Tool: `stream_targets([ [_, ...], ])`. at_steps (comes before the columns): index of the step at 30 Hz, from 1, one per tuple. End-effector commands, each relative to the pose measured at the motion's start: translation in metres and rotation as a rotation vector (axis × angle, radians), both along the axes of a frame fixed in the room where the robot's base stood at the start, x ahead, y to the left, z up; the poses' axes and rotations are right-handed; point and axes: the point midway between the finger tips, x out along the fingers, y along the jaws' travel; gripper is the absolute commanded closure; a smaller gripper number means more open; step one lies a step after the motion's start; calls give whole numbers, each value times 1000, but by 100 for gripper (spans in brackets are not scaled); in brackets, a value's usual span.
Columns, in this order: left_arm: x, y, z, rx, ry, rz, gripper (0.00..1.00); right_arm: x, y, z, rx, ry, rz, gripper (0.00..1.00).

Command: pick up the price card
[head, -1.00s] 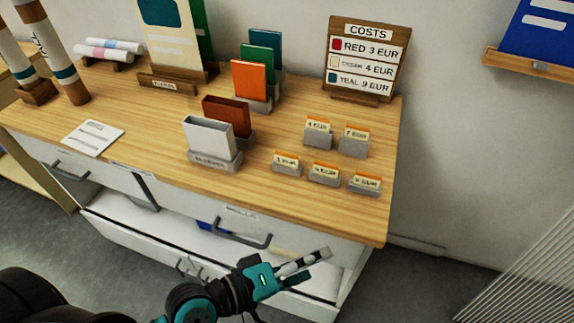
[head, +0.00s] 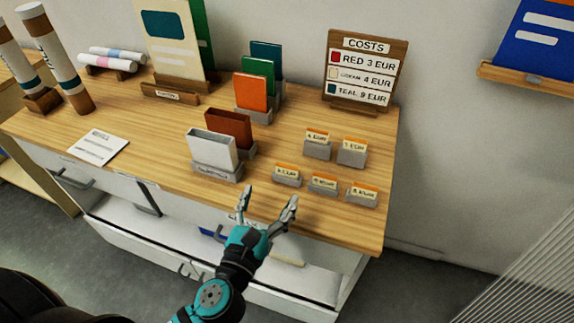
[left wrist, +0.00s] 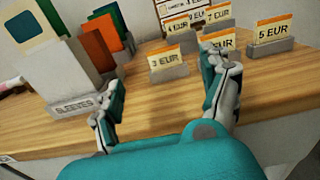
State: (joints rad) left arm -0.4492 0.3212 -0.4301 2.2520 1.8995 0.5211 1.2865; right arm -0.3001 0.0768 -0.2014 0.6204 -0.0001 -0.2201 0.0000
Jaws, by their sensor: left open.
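Several price cards with orange top edges stand upright in small grey holders at the right of the wooden table. The front row has a left card (head: 288,171), a middle card (head: 323,183) and a right card (head: 362,192); a back left card (head: 317,137) and back right card (head: 353,146) stand behind. In the left wrist view the nearest left card reads 3 EUR (left wrist: 168,61) and the right one 5 EUR (left wrist: 272,32). My left gripper (head: 268,198) is open and empty at the table's front edge, short of the front row, touching no card. My right gripper is out of view.
A grey sleeves holder (head: 212,152) stands left of the cards, with coloured folders behind. A costs board (head: 365,68) stands at the back. A white sheet (head: 98,147) lies at left.

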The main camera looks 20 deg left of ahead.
Motion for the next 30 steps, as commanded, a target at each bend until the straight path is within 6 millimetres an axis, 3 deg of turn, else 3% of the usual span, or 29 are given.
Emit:
stream_targets([
  [6,39,-2,2,1,-2,0,20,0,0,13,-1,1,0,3],
  [13,54,-3,2,1,-2,0,20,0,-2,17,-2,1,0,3],
  [21,93,-8,2,3,-2,-1,20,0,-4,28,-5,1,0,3],
  [30,100,-9,0,2,-1,-2,20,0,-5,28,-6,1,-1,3],
])
